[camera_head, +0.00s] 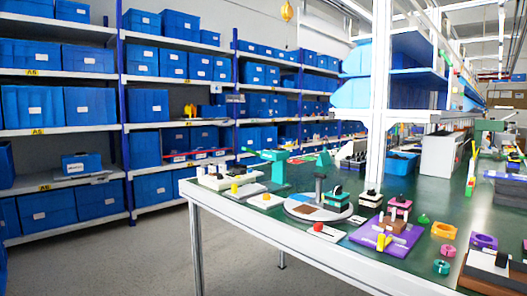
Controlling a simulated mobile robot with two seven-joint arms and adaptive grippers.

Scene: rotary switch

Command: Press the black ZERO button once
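I cannot read any ZERO label, so I cannot tell which part is the black ZERO button. Small black parts show on several devices on the green table (290,226). One is a black knob (502,259) on a white and brown block at the lower right. Another is a dark top on a small block (336,198) on the round grey disc (298,211), beside a dark upright post (319,186). Neither of my grippers is in view.
A white plate with a red part (322,230) lies near the front edge. A purple base (384,238) with a yellow piece is to its right. A white post (379,100) rises from the table. Shelves of blue boxes (95,107) stand left, with open floor (145,258) before them.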

